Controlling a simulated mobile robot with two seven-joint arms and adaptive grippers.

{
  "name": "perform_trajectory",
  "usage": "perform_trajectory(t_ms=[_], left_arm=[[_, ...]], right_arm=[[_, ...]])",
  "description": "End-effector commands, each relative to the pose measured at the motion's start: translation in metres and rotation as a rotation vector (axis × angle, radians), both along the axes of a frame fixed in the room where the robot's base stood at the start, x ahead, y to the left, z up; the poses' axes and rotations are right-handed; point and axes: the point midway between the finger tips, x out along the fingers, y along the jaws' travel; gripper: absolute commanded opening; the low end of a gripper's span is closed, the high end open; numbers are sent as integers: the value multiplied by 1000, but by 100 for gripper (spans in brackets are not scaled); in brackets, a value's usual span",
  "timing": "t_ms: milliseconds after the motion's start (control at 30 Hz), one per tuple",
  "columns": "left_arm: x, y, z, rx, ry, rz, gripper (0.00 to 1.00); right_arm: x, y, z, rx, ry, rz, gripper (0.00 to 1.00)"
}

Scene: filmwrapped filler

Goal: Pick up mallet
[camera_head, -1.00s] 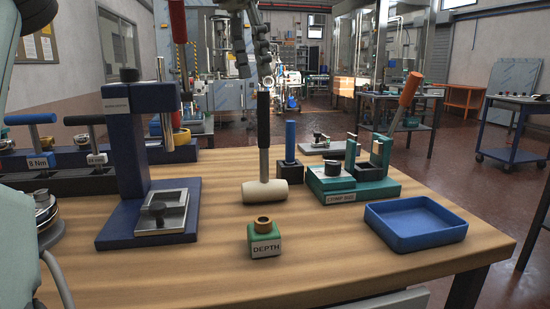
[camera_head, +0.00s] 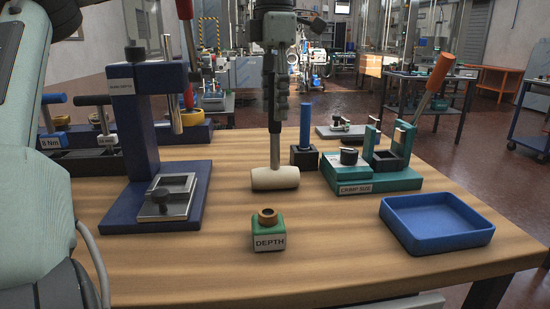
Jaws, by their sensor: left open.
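The mallet (camera_head: 275,178) stands upright on the wooden bench, with its cream cylindrical head down and its handle pointing up. The metal shaft shows above the head, and the upper black handle is largely covered by my gripper. My left gripper (camera_head: 275,111) points down from the top of the view, with its fingers at the upper handle. Its jaws are open. Whether a finger touches the handle cannot be told. My right gripper is not in view.
A green DEPTH block (camera_head: 268,235) stands in front of the mallet. A blue press stand (camera_head: 136,140) is to the left. A dark block with a blue handle (camera_head: 306,130), a teal crimp fixture (camera_head: 372,180) and a blue tray (camera_head: 437,226) are to the right.

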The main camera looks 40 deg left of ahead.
Motion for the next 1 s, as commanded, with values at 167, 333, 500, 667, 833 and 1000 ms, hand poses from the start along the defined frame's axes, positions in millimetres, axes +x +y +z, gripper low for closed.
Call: perform_trajectory(t_ms=[167,333,500,667,833,1000], left_arm=[[0,0,0,0,0,0,48],[0,0,0,0,0,0,27],[0,0,0,0,0,0,6],[0,0,0,0,0,0,0],[0,0,1,0,-2,0,0],[0,0,1,0,-2,0,0]], right_arm=[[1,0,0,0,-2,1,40],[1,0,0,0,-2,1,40],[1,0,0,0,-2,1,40],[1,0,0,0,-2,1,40],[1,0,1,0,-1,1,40],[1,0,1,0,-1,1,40]])
